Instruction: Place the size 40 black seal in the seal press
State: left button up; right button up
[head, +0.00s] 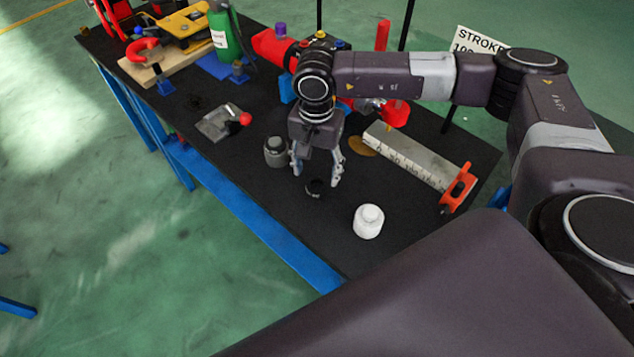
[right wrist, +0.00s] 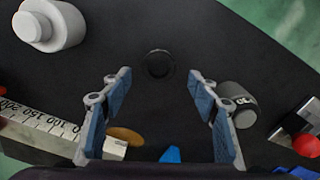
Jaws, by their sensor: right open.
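A small black ring, the black seal (head: 315,188), lies on the black bench top in the head view. It also shows in the right wrist view (right wrist: 158,64); its size marking is not readable. My right gripper (head: 316,175) points down above the bench, open and empty. In the right wrist view its fingertips (right wrist: 159,80) are apart, with the seal in line with the gap just beyond them. I cannot tell for sure which item is the seal press; a grey metal fixture with a red ball knob (head: 216,124) lies further left. My left gripper is not in view.
A grey jar (head: 275,151) stands close left of the gripper, a white jar (head: 368,222) in front right. A marked ruler block (head: 410,155) with an orange end lies to the right. A green bottle (head: 228,35) and red tools crowd the back.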

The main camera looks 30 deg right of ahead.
aim_at(317, 188)
notch_tip(317, 188, down, 4)
jog(key=shift+s+r+p, duration=0.1)
jog(key=shift+s+p, duration=0.05)
jog(key=shift+p, duration=0.3)
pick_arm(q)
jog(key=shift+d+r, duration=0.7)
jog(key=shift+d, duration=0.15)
pick_arm(e)
jog(key=c, duration=1.1)
notch_tip(317, 188, up, 20)
jog(key=b, duration=0.3)
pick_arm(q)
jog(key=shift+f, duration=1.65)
pick_arm(e)
jog(key=s+a+f+n, duration=0.4)
jog(key=s+f+n, duration=0.2)
jog(key=s+n, duration=0.3)
jog(key=shift+s+a+f+n, duration=0.2)
jog(key=shift+s+f+n, duration=0.05)
jog(key=shift+s+n, duration=0.2)
